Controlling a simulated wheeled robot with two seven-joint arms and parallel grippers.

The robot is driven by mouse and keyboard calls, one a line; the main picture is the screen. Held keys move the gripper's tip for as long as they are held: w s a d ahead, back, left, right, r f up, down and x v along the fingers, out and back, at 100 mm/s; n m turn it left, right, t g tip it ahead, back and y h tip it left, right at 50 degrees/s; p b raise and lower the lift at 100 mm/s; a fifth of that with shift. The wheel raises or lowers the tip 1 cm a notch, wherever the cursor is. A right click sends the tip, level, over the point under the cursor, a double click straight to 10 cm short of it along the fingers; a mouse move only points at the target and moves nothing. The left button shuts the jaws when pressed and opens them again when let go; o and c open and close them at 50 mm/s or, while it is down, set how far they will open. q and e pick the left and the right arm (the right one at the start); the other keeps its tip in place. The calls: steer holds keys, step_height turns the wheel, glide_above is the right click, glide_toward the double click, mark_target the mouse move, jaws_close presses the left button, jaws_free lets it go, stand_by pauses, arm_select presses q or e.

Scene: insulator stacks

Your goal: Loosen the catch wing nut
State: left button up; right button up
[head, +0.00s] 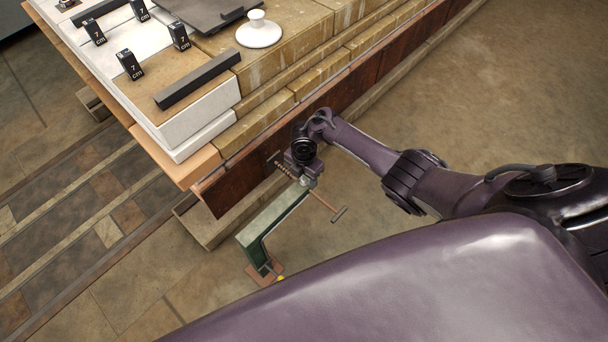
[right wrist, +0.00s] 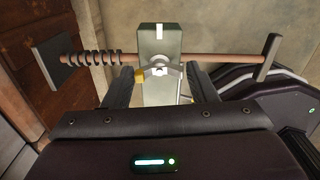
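The catch shows in the right wrist view as a reddish rod (right wrist: 215,61) with a dark spring (right wrist: 92,58), crossing a pale grey-green post (right wrist: 157,40). The small metal wing nut (right wrist: 158,67) sits at the middle of the post, with a yellow mark at its left side. My right gripper (right wrist: 158,82) is open, its dark fingers apart on either side of the post and just below the wing nut. I cannot tell whether they touch it. In the head view the green bracket (head: 272,218) slants below my right gripper (head: 302,178), which partly hides the catch. My left gripper is out of view.
A layered stone and wood bench (head: 290,85) lies beyond the catch. It carries a white insulator disc (head: 258,30), a dark bar (head: 197,80) and several black blocks marked 7 cm (head: 130,65). A dark red board (head: 240,180) runs along its side. Open floor (head: 500,90) lies right.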

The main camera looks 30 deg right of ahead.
mark_target(304, 178)
steer(key=o, duration=0.3)
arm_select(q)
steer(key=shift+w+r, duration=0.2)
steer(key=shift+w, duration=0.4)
arm_select(e)
steer(key=shift+r, duration=0.15)
step_height(304, 178, up, 6)
steer(key=p, duration=0.3)
steer(key=shift+r, duration=0.2)
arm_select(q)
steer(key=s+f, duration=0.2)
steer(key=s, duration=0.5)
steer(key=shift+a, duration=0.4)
arm_select(e)
steer(key=shift+r, duration=0.55)
